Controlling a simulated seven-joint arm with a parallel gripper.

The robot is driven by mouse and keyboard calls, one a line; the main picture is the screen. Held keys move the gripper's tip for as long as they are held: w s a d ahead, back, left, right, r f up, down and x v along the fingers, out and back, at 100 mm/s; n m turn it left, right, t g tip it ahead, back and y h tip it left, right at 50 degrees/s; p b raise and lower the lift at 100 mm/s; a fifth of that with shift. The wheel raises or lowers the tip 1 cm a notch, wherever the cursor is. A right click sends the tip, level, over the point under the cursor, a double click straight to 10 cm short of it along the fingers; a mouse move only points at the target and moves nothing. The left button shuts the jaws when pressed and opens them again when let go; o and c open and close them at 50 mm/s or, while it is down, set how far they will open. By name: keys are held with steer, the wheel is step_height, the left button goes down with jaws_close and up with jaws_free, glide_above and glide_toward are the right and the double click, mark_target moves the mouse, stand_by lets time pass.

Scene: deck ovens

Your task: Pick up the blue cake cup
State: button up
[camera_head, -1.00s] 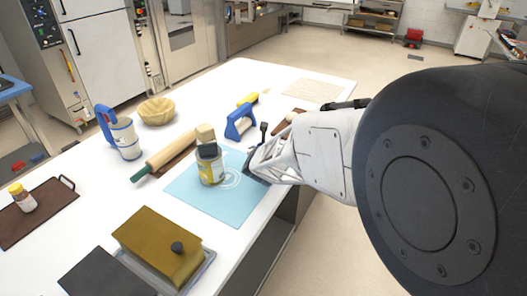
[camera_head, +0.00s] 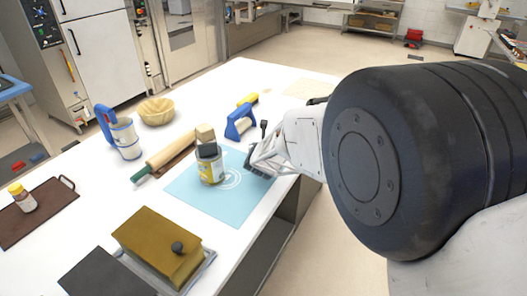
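I cannot make out a blue cake cup in this view; it may be hidden behind my arm or gripper. My gripper (camera_head: 257,151) is above the right edge of the light blue mat (camera_head: 221,210), fingers pointing left. Its dark fingertips look apart, with nothing visible between them. A can with a yellow and white label and dark top (camera_head: 210,165) stands upright on the mat, left of my gripper and apart from it.
Behind the can are a rolling pin (camera_head: 168,156) and a blue-handled tool (camera_head: 240,122). A blue-handled sifter (camera_head: 124,139) and wooden bowl (camera_head: 156,111) stand farther left. A gold-lidded box (camera_head: 158,243) is in front. The white table (camera_head: 85,180) has bare room at left.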

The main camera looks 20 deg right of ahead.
stand_by(0.4)
steer(key=c, duration=0.5)
steer(key=shift+c, duration=0.2)
steer(key=shift+r, duration=0.1)
steer(key=shift+r, duration=0.45)
step_height(320, 180, up, 3)
steer(key=shift+s+f, duration=0.15)
steer(key=shift+f, duration=0.05)
steer(key=s, duration=0.5)
steer(key=s+r, duration=0.1)
steer(key=s, duration=0.4)
steer(key=s+a, duration=0.1)
steer(key=s, duration=0.4)
steer(key=shift+s+r, duration=0.15)
steer(key=shift+s, duration=0.2)
